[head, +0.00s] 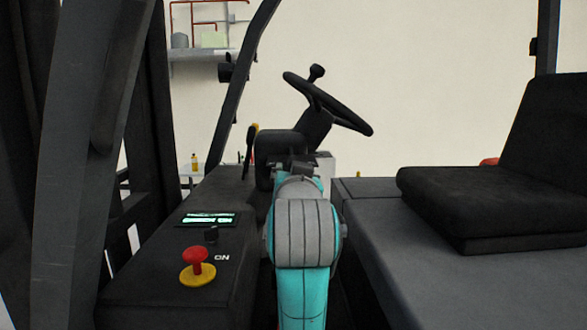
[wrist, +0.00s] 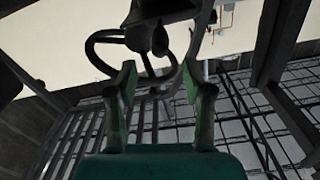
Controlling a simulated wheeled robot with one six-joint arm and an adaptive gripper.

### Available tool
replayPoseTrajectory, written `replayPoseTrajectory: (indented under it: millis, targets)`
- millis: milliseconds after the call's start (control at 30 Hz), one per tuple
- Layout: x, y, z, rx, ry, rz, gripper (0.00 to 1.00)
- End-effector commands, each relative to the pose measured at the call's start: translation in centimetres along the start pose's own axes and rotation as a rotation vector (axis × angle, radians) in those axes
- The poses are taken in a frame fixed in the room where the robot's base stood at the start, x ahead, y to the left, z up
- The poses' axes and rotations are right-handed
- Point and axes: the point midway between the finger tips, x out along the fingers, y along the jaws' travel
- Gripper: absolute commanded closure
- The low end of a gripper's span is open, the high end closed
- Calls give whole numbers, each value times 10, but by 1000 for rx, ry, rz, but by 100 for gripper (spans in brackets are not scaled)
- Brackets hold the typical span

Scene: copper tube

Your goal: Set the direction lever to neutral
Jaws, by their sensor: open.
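My gripper (wrist: 158,84) is open in the wrist view, its two green-tipped fingers apart with nothing held between them. The steering wheel (wrist: 104,52) and dark steering column (wrist: 147,38) show beyond the fingertips. In the head view my teal arm stands in front of the steering column, and my gripper cannot be made out clearly. A thin black upright lever (head: 248,150) stands left of the column housing; it may be the direction lever. Its exact setting cannot be told. No lever is clearly seen between my fingers.
The steering wheel (head: 330,104) with its knob rises above the column. A red emergency button (head: 197,262) and a small lit display (head: 207,219) sit on the left console. The black seat (head: 500,195) is at right. Dark frame posts (head: 75,150) stand at left.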

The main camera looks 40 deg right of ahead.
Motion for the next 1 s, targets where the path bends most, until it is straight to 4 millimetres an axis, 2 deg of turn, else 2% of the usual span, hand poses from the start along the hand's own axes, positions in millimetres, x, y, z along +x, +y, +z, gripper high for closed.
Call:
replayPoseTrajectory:
  millis: [100, 300, 1000]
  targets:
    - [-15, -1, 0, 0, 1, -2, 49]
    - [-26, 0, 0, 0, -1, 1, 49]
    - [-26, 0, 0, 0, 0, 1, 49]
